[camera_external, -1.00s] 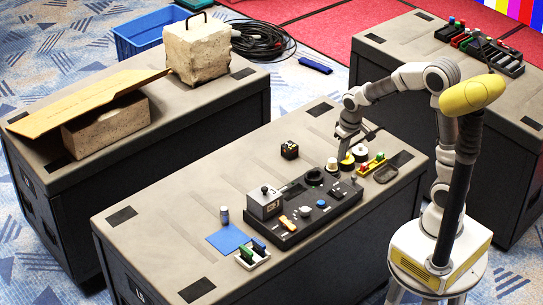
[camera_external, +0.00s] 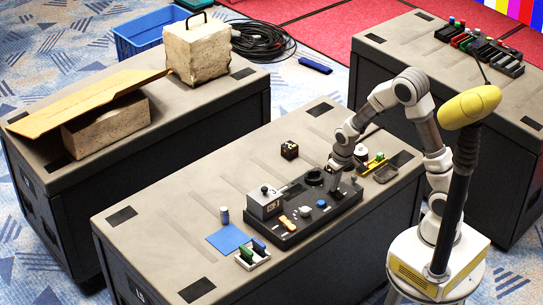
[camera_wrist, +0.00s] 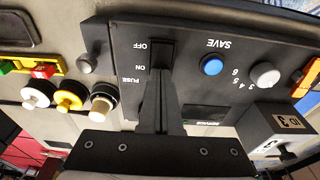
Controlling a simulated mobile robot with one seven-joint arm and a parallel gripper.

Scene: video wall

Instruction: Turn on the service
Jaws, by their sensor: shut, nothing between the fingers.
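The black control panel (camera_external: 285,240) lies on the middle case and fills much of the wrist view (camera_wrist: 222,85). Its lettering is upside down in the wrist view. A small lit label (camera_wrist: 205,123) is too small to read surely. My gripper (camera_external: 334,190) is shut and empty, over the panel's right end. Its fingertips (camera_wrist: 162,82) appear just below the switch; contact cannot be told.
A grey box (camera_external: 264,202) stands on the panel's left end. White and yellow round knobs (camera_wrist: 70,97) and a yellow block with red and green parts (camera_wrist: 35,68) lie beside the panel.

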